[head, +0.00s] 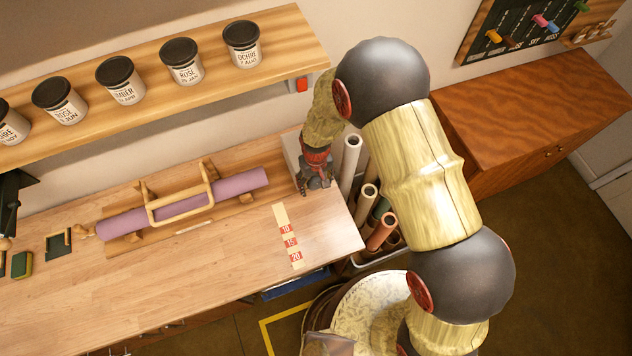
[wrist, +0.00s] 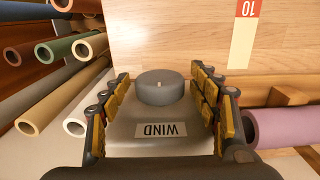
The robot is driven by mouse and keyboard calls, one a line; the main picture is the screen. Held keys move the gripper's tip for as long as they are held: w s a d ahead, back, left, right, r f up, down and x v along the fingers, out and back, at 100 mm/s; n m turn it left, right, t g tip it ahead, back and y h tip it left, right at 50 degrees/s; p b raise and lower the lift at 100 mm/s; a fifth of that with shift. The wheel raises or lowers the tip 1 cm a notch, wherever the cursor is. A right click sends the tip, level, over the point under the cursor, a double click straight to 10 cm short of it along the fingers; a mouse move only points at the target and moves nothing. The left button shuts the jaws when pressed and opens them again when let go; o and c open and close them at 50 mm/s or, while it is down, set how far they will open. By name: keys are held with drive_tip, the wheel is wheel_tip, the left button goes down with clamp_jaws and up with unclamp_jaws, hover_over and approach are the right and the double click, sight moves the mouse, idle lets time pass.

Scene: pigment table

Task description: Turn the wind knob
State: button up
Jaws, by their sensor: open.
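The wind knob (wrist: 160,87) is a round grey dial with a small pale mark on its top edge. It sits on a light grey plate with a label (wrist: 162,130) reading WIND, upside down in the wrist view. My gripper (wrist: 161,84) is open, with one finger on each side of the knob and a visible gap on both sides. In the head view my gripper (head: 317,184) is at the right back corner of the table, and it hides the knob there.
A purple roll (head: 182,204) lies in a wooden holder left of my gripper. A numbered strip (head: 288,237) lies on the table (head: 230,265). Paper rolls (head: 349,164) stand close to the right. A shelf (head: 285,40) with several jars hangs above.

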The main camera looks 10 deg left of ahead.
drive_tip(key=shift+c, duration=0.6)
drive_tip(key=c, duration=1)
